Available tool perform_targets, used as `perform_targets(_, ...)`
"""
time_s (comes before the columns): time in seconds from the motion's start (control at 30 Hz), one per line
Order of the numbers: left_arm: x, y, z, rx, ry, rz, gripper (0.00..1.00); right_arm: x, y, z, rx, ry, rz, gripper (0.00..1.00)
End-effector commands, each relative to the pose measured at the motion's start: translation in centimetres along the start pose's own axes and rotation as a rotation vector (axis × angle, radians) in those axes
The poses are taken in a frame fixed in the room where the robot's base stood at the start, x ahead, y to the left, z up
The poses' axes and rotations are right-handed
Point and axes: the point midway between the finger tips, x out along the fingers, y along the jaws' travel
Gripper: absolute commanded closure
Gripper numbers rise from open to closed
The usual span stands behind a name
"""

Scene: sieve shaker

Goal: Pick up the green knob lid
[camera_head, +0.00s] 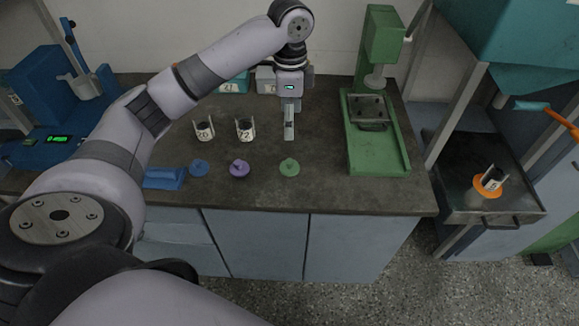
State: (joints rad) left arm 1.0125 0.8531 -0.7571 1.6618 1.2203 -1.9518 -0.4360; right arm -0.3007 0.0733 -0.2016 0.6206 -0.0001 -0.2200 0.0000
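The green knob lid (289,167) lies flat near the front edge of the dark worktop (330,193), with its knob upward. My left gripper (289,138) points down just above and behind the lid in the head view, apart from it in the picture. Its fingers are seen edge-on as one narrow strip, so their opening does not show. No object is visible in it. My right gripper is out of view.
A purple knob lid (239,169), a blue knob lid (199,168) and a blue block (164,179) lie left of the green lid. Two labelled cups (204,131) (245,130) stand behind. A green press (378,140) stands right; a blue machine (55,90) stands left.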

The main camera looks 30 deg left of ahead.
Motion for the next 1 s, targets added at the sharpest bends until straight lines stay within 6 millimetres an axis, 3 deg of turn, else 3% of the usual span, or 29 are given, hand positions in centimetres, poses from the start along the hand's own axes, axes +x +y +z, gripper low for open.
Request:
perform_targets(0.07, -0.3, -0.3, 0.4, -0.002, -0.002, 0.004, 0.30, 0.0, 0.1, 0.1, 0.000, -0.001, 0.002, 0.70)
perform_targets(0.17, 0.8, -0.3, 0.5, -0.003, -0.003, 0.008, 0.30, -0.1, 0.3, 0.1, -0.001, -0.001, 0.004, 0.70)
perform_targets(0.6, 9.8, -0.3, 0.4, -0.002, -0.002, 0.007, 0.30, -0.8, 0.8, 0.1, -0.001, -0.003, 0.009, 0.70)
perform_targets(1.0, 13.6, -0.6, 0.3, -0.003, -0.002, 0.006, 0.30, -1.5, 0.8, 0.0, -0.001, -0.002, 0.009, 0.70)
